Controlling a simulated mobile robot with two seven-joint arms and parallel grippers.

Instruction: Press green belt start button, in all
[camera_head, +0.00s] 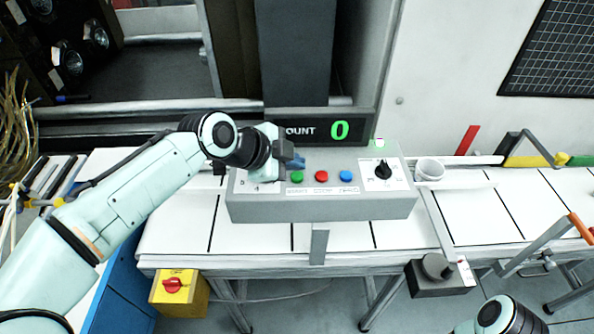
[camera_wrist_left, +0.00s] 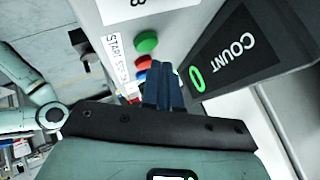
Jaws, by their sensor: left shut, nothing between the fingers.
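The green start button (camera_head: 297,177) sits at the left of a row on the grey control box (camera_head: 320,208), beside a red button (camera_head: 321,176) and a blue button (camera_head: 346,176). My left gripper (camera_head: 296,162) is shut and empty, just above and behind the green button; I see no contact. In the left wrist view the closed blue fingers (camera_wrist_left: 164,85) point toward the box, and the green button (camera_wrist_left: 146,42) shows clear of them, up and to the left. The fingers partly cover the other buttons there. Of my right arm only a part shows at the lower right; its gripper is out of view.
A count display (camera_head: 339,130) reading 0 stands behind the box. A yellow box with a red switch (camera_head: 173,285) hangs at the front left. The belt (camera_head: 490,215) is clear at right.

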